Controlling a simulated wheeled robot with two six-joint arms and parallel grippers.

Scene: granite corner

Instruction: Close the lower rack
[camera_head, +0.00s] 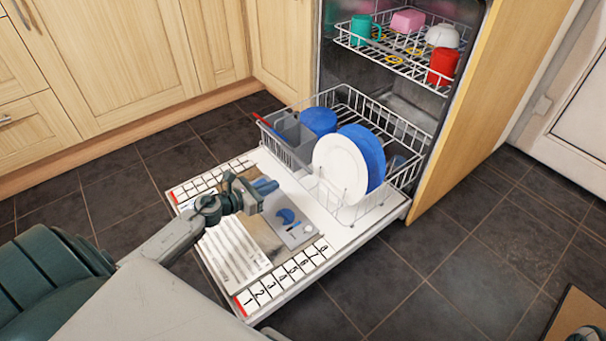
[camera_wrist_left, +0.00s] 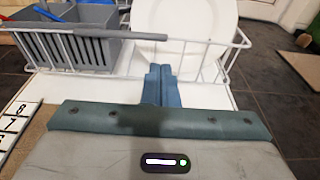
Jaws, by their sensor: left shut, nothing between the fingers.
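The lower rack (camera_head: 377,203) is a white wire basket pulled partly out over the open dishwasher door (camera_head: 210,262). It holds a white plate (camera_head: 340,166), blue dishes (camera_head: 366,150) and a grey cutlery basket (camera_head: 290,142). My left gripper (camera_head: 268,187) is over the door, in front of the rack, with its fingers shut and empty. In the left wrist view the fingers (camera_wrist_left: 160,85) point at the rack's front wires (camera_wrist_left: 190,68); I cannot tell whether they touch.
The upper rack (camera_head: 395,60) holds a green mug, a red mug and other dishes. Wooden cabinets (camera_head: 110,60) stand at the left. Dark floor tiles (camera_head: 480,260) lie clear at the right. A brown board or mat (camera_head: 575,318) lies at the lower right.

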